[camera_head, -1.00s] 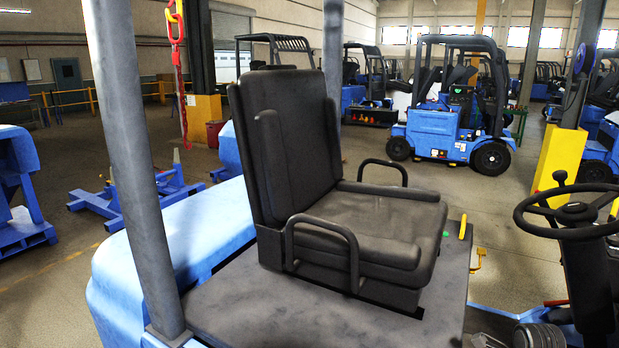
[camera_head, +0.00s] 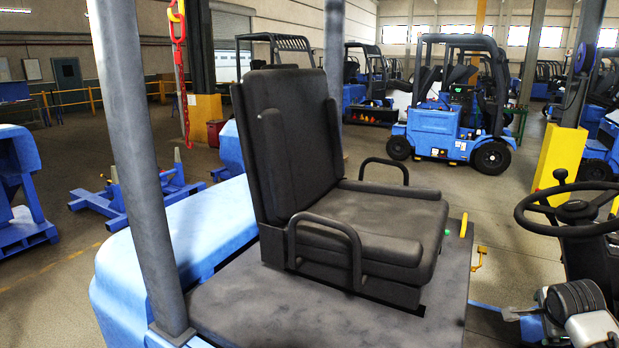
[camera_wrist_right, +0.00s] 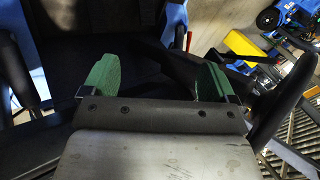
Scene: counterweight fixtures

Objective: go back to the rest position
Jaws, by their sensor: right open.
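My right gripper (camera_wrist_right: 157,78) shows in the right wrist view with two green finger pads set wide apart. It is open, and I see nothing held between them. My left gripper is in neither view.
A black forklift seat (camera_head: 350,220) with armrests fills the middle. A steering wheel (camera_head: 575,211) stands at the right, close above my right arm. A grey post (camera_head: 140,170) rises at the left. Blue forklifts (camera_head: 435,125) and a yellow pillar base (camera_head: 558,160) stand behind.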

